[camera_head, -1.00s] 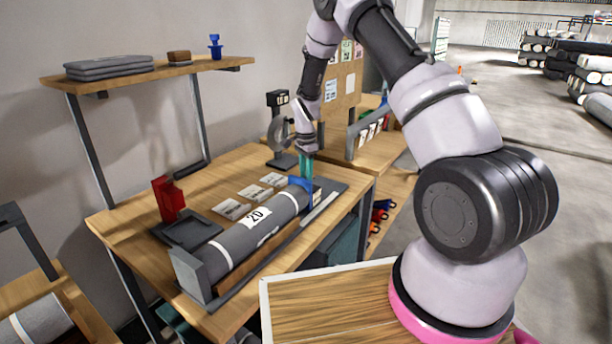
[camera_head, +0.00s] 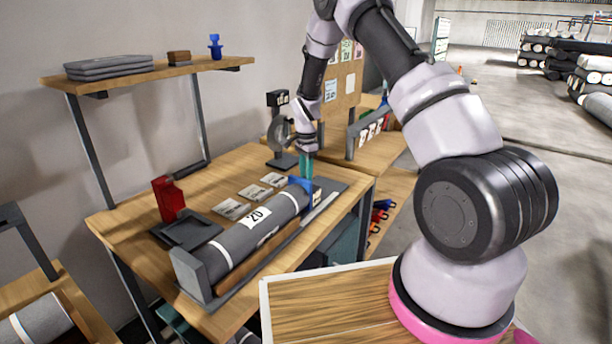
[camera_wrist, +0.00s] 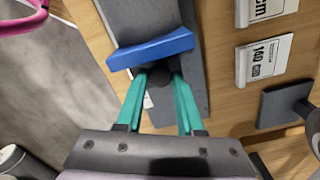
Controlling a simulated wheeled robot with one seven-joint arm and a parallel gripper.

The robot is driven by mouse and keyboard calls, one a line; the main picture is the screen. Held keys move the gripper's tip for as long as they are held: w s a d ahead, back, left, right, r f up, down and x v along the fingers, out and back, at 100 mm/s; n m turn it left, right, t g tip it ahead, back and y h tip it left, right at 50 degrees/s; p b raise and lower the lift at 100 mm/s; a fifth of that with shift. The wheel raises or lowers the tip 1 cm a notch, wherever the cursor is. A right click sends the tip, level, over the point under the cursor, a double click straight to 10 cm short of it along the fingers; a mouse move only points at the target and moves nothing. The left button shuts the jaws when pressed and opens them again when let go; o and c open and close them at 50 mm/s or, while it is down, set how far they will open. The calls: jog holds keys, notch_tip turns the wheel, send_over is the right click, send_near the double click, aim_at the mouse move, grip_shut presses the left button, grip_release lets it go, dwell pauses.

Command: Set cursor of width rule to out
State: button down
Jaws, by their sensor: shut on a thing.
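The blue cursor (camera_head: 301,184) sits at the far right end of the grey roll (camera_head: 248,238) on the wooden bench. It also shows as a blue bar across the grey roll in the wrist view (camera_wrist: 150,48). My gripper (camera_head: 306,166) reaches down from above, with teal fingers at the cursor. In the wrist view, my gripper (camera_wrist: 160,73) is shut on a dark round knob (camera_wrist: 159,77) beside the blue bar. A pale strip (camera_head: 319,211) lies along the front of the roll near its right end; I cannot read any marks on it.
Several white cards (camera_head: 252,191) lie behind the roll. A grey end block (camera_head: 190,276) stands at its near left end. A red stand (camera_head: 168,198) is at the bench's left. A grey dial device (camera_head: 281,132) stands behind my gripper. A shelf (camera_head: 150,74) hangs above.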

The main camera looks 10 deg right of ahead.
jog(key=w+d, duration=0.9)
jog(key=shift+w, duration=0.15)
jog(key=shift+d, duration=0.1)
jog(key=c, duration=0.5)
grip_release()
jog(key=shift+c, duration=0.2)
jog(key=shift+r, duration=0.15)
notch_tip(320, 180, up, 11)
jog(key=shift+f, duration=0.2)
jog(key=shift+r, duration=0.1)
